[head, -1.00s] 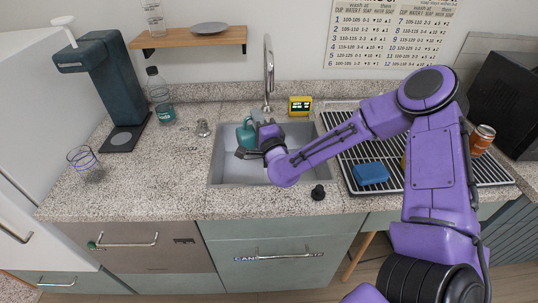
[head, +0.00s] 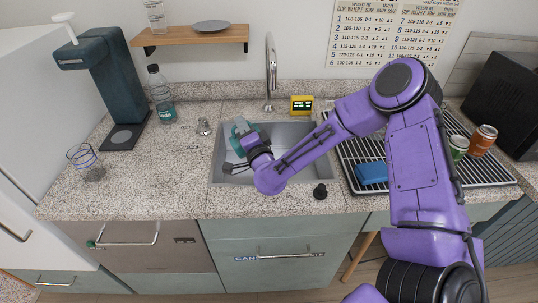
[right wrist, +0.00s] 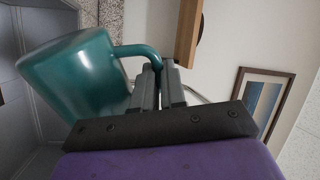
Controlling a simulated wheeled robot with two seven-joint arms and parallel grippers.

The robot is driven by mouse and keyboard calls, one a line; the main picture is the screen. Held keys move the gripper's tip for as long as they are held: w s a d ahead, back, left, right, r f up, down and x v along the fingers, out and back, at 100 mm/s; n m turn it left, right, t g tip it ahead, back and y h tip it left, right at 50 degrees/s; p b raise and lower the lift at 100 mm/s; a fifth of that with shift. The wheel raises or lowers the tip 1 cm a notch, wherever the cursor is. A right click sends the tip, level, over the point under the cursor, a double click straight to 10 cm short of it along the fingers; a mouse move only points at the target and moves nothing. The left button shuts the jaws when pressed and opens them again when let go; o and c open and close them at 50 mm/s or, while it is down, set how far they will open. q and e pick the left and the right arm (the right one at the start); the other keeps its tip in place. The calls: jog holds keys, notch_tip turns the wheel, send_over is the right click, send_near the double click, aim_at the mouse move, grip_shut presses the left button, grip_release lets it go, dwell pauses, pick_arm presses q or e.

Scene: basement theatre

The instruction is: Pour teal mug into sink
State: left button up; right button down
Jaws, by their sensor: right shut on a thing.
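The teal mug (head: 239,131) is held over the left part of the grey sink (head: 287,131), and it looks tilted. My right gripper (head: 238,158) is shut on the mug's handle. In the right wrist view, the mug (right wrist: 72,78) is at the left, with its curved handle between the fingers of the right gripper (right wrist: 160,82). The inside of the mug is hidden, and I cannot see any liquid leaving it. My left gripper is out of view.
The faucet (head: 270,68) rises behind the sink. A yellow timer (head: 302,105) stands at its back right. A black stopper (head: 320,191) is on the front counter. A drying rack with a blue sponge (head: 371,173) lies right. A bottle (head: 161,97) and glass (head: 86,163) stand left.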

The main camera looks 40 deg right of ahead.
aim_at(233, 145)
jog(key=shift+a+f+n+b, duration=0.25)
jog(key=shift+f+n+b, duration=0.15)
jog(key=shift+n, duration=0.1)
jog(key=a+f+n+b, duration=0.1)
jog(key=n, duration=0.1)
jog(key=a+f+n+y+b, duration=0.1)
jog(key=f+n, duration=0.1)
jog(key=a+f+n+b, duration=0.1)
jog(key=shift+w+f+n, duration=0.25)
jog(key=shift+w+n, duration=0.15)
jog(key=w+a+r+n+g+y+p, duration=0.1)
jog(key=a+r+n+p, duration=0.1)
jog(key=a+n, duration=0.4)
jog(key=shift+w+a+n+p, duration=0.25)
jog(key=shift+n+p, duration=0.5)
jog(key=shift+n, duration=0.35)
